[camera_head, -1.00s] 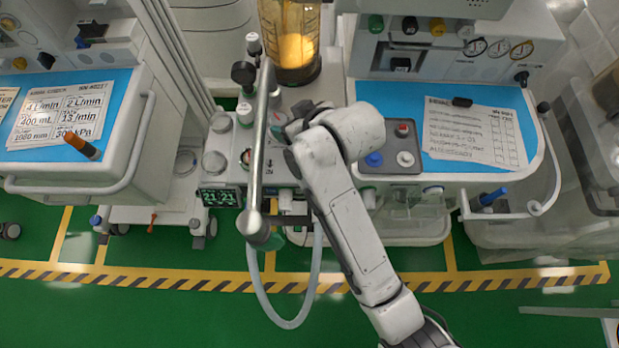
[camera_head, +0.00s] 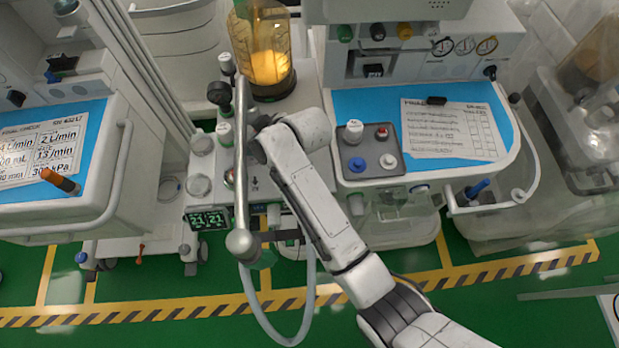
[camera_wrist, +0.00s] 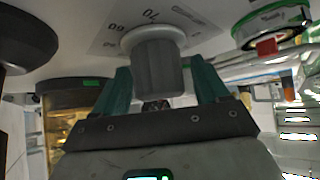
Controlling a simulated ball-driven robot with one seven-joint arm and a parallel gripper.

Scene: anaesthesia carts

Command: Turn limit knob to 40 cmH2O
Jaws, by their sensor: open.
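A grey-white round knob (camera_wrist: 157,68) stands out from a pale dial plate (camera_wrist: 108,38) in the wrist view. The plate carries printed numbers, of which 70 reads most clearly. My gripper (camera_wrist: 163,78) is open, its two teal fingers to either side of the knob. Gaps show between fingers and knob, so it does not look gripped. I cannot make out a pointer on the knob. In the head view, my arm and a grey pole hide the knob and the gripper.
The grey pole (camera_head: 241,150) stands close to my arm. An amber-filled canister (camera_head: 268,62) is behind it. A small tray (camera_head: 371,166) with coloured knobs and a blue worktop (camera_head: 378,105) lie to the right. In the wrist view, a green-rimmed round part (camera_wrist: 272,22) is at upper right.

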